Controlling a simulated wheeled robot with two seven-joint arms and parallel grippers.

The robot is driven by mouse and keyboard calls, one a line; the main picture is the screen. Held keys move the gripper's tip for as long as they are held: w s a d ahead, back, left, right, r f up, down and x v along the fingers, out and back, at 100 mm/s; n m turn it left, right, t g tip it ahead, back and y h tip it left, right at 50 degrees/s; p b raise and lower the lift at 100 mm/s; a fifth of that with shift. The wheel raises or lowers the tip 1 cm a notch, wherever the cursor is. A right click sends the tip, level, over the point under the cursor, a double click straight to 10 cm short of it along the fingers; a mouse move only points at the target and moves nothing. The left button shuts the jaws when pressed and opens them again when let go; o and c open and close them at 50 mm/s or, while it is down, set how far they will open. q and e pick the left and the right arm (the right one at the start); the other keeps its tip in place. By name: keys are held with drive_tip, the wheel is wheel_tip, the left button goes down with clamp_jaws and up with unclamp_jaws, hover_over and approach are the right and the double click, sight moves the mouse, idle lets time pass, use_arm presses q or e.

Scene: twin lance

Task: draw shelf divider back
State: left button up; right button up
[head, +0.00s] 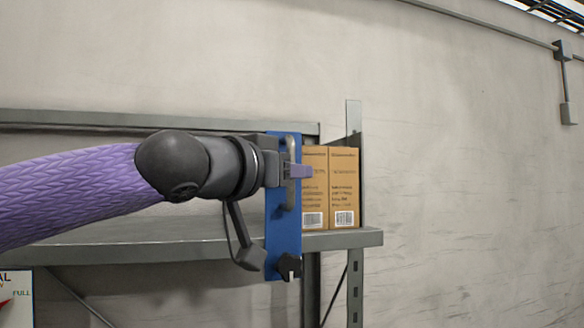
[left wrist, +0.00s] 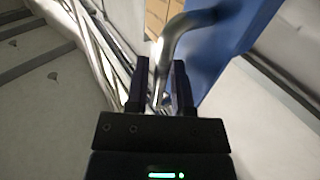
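The shelf divider is a tall blue plate (head: 284,235) standing upright at the shelf's front, left of the cartons. A grey metal bar handle (head: 291,190) is fixed to it, and a dark clip-like part (head: 289,267) sits at its lower end. My left gripper (head: 300,171) reaches in from the left with its fingers at the handle. In the left wrist view the bent handle (left wrist: 183,24) runs down between the two dark fingers (left wrist: 161,85), which stand close on either side of it. The blue plate (left wrist: 215,50) is just beyond. My right gripper is out of view.
Brown cartons (head: 343,185) stand on the grey shelf (head: 340,239) just right of the divider. A shelf post (head: 354,290) rises at the right end. A sign (head: 16,300) shows at lower left.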

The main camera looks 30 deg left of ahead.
use_arm(q)
drive_tip(key=shift+s, duration=0.1)
clamp_jaws()
idle(1.4)
